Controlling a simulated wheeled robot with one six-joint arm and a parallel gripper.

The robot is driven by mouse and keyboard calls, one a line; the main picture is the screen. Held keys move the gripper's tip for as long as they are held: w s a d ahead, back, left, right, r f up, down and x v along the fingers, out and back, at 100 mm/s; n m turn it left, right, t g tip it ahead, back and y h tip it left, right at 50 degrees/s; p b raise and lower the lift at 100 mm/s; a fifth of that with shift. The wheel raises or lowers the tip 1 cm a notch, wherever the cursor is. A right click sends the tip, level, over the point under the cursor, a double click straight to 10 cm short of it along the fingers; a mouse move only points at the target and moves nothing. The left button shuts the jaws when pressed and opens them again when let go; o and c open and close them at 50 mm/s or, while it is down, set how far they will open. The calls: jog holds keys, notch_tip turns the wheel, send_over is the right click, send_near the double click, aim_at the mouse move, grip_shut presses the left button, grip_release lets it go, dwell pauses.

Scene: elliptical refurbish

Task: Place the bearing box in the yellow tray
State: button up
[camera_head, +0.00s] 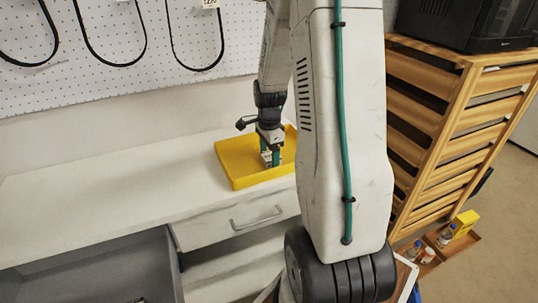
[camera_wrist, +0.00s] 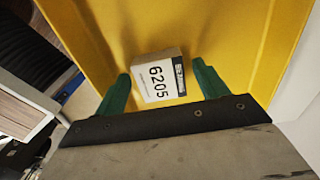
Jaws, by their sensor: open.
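The yellow tray (camera_head: 238,158) sits on the white counter in the head view, partly hidden by my arm. It fills most of the wrist view (camera_wrist: 225,35). The bearing box (camera_wrist: 160,78) is a small white box marked 6205 with a dark label strip. It lies inside the tray, between my green fingers and slightly tilted in the picture. My gripper (camera_wrist: 162,87) is open, with a finger on each side of the box and gaps showing at both sides. In the head view my gripper (camera_head: 270,158) points down into the tray, and a little of the box shows there.
The white counter (camera_head: 100,190) is clear left of the tray. A drawer (camera_head: 235,220) is below it. Belts hang on the pegboard (camera_head: 120,45) behind. A slatted wooden rack (camera_head: 445,125) stands at the right, with small bottles (camera_head: 446,235) and a yellow box (camera_head: 466,222) low beside it.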

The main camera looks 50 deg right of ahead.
aim_at(269, 155)
notch_tip(269, 155, up, 12)
jog(key=f, duration=0.1)
jog(key=s+a+r+n, duration=0.1)
jog(key=a+r+n, duration=0.35)
jog(key=a, duration=0.25)
jog(key=s+a+r+n, duration=0.3)
jog(key=s+a+n, duration=0.5)
jog(key=a+n, duration=0.1)
jog(key=s+a+r+n+t, duration=0.1)
jog(key=s+a+r+n, duration=0.2)
jog(key=s+a+n, duration=0.6)
jog(key=shift+s+a, duration=0.25)
jog(key=shift+a, duration=0.65)
